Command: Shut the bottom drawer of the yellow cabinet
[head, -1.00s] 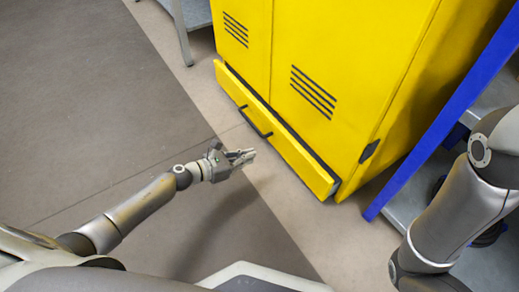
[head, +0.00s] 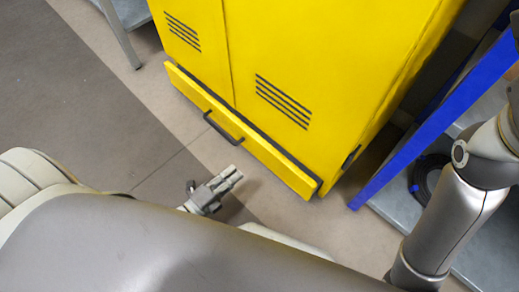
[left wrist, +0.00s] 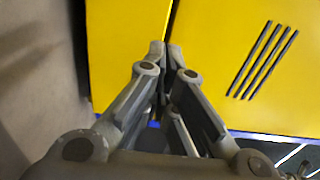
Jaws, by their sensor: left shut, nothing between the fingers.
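The yellow cabinet (head: 290,50) stands at the top middle of the head view, and its doors also fill the upper part of the left wrist view (left wrist: 215,60). Its bottom drawer (head: 270,155) stands a little out from the cabinet front, with a dark gap along its top edge. The drawer has a black bar handle (head: 222,129). My left gripper (head: 238,172) is shut and empty, in front of the drawer and below the handle in the picture, apparently apart from it. In the left wrist view its fingertips (left wrist: 165,46) meet. My right gripper is out of view.
A blue-edged shelf (head: 400,155) stands close to the right of the cabinet, with a dark round object (head: 430,175) on it. A grey table leg (head: 120,35) stands at the upper left. The floor (head: 90,110) left of the drawer is clear.

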